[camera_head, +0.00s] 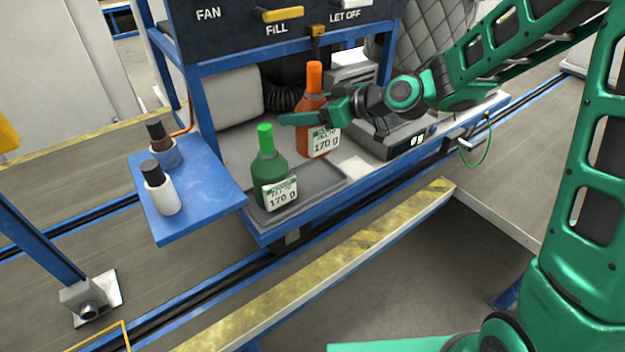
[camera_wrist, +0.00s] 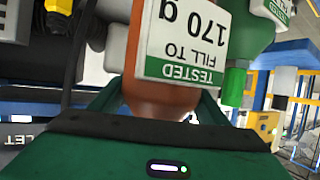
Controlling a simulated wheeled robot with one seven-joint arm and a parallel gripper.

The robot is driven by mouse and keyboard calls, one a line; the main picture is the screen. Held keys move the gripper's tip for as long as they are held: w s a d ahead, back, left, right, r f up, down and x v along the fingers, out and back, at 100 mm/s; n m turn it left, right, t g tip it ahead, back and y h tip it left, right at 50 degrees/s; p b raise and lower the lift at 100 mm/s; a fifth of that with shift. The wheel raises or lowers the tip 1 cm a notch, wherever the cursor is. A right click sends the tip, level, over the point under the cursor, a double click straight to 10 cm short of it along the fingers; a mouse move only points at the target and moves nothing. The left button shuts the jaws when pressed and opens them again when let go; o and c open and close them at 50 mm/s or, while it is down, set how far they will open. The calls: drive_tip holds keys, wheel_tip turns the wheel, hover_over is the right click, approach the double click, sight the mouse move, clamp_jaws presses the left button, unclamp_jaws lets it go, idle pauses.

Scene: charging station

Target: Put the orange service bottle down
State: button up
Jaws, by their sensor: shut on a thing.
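The orange service bottle (camera_head: 312,103) is upright above the grey bench of the station, with a white "FILL TO 170 g" label. My gripper (camera_head: 300,118) reaches in from the right and is shut on its upper body. In the wrist view the bottle (camera_wrist: 150,107) shows upside down between my fingers (camera_wrist: 155,100). Whether its base touches the bench or hangs just above it, I cannot tell. A green bottle (camera_head: 267,165) with a similar label stands on a grey tray (camera_head: 325,183), in front and to the left; it also shows in the wrist view (camera_wrist: 235,85).
A grey device with a small display (camera_head: 405,140) sits to the right, below my wrist. The tray's right part is bare. A switch panel (camera_head: 240,30) overhangs behind.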

sight(333, 143)
drive_tip(key=shift+w+f, duration=0.1)
drive_tip(key=shift+f, duration=4.9)
drive_tip(key=o, duration=1.6)
drive_tip(key=shift+f, duration=0.1)
drive_tip(key=v, duration=1.2)
